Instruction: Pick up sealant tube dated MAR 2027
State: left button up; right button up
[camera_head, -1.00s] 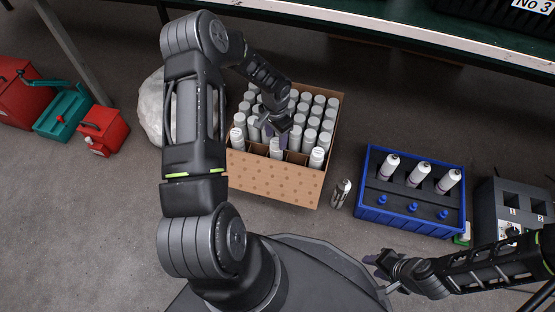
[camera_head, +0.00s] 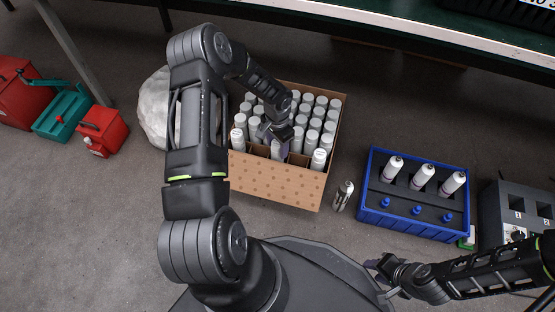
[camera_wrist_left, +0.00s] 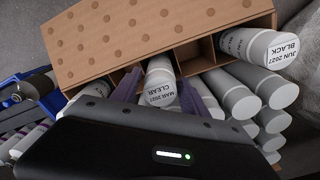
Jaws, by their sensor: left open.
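The sealant tube marked MAR 2027 CLEAR (camera_wrist_left: 160,82) is white and stands in the near row of the cardboard box, its label upside down in the left wrist view. My left gripper (camera_head: 279,147) is open, with its purple fingers on either side of this tube; I cannot tell whether they touch it. In the head view the tube (camera_head: 275,152) is partly covered by the gripper. Another tube marked JUN 2027 BLACK (camera_wrist_left: 262,47) stands in the same near row. My right gripper (camera_head: 379,277) looks open and empty, low at the right.
The cardboard box (camera_head: 275,186) is divided and holds many more tubes behind the near row. A blue crate (camera_head: 408,224) with several items stands right, and red boxes (camera_head: 102,130) stand left. A bench edge crosses the top.

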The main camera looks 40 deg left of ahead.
aim_at(278, 158)
pick_arm(q)
notch_tip(278, 158, down, 3)
jog(key=shift+f+b, duration=0.15)
jog(key=shift+b, duration=0.35)
grip_shut()
dwell(0.6)
